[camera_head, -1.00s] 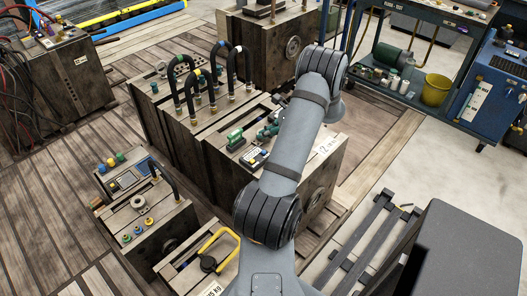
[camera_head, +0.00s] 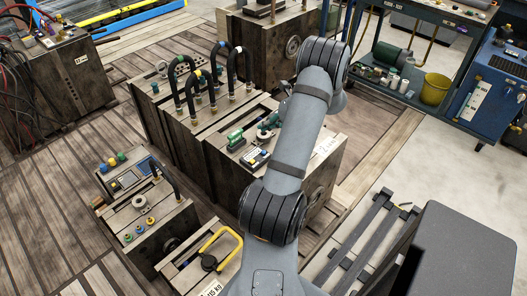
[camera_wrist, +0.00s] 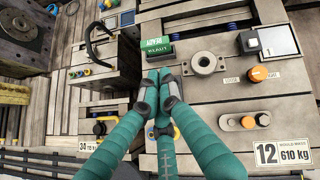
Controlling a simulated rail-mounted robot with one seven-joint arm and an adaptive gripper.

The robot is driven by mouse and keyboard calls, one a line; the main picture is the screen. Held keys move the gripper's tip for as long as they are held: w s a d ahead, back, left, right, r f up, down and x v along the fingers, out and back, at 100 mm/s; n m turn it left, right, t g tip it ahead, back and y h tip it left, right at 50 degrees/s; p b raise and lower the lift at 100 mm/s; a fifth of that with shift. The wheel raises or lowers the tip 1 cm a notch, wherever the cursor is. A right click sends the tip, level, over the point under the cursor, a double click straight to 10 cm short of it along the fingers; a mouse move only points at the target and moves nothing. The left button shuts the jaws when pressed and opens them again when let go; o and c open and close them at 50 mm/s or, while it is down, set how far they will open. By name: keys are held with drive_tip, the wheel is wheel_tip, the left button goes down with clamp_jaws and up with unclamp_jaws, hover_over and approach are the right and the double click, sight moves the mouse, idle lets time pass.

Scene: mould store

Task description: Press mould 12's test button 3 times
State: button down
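Mould 12 is the wooden-sided block whose "12 610 kg" plate (camera_wrist: 283,152) shows in the wrist view; its top fills the right of that view. I cannot tell whether the tips touch anything. In the head view my arm hides much of the gripper.
A neighbouring mould with a black hose loop (camera_wrist: 98,42) and coloured knobs stands left in the wrist view. A lower mould has a yellow handle (camera_head: 219,243). Tall hose loops (camera_head: 212,72) rise beside my arm. A tool cart (camera_head: 430,60) stands at the back right.

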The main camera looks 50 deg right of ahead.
sight(265, 153)
drive_tip(key=shift+f, duration=0.1)
wheel_tip(265, 153, down, 9)
drive_tip(key=b, duration=0.7)
drive_tip(key=shift+r, duration=0.2)
idle(1.0)
drive_tip(key=shift+f+b, duration=0.4)
drive_tip(key=shift+b, duration=0.05)
drive_tip(key=shift+f+b, duration=0.4)
drive_tip(key=shift+f, duration=0.05)
idle(0.4)
drive_tip(key=shift+r, duration=0.15)
idle(0.3)
drive_tip(key=shift+r+p, duration=0.6)
drive_tip(key=shift+r, duration=0.15)
drive_tip(key=shift+r+p, duration=1.95)
drive_tip(key=shift+r, duration=0.55)
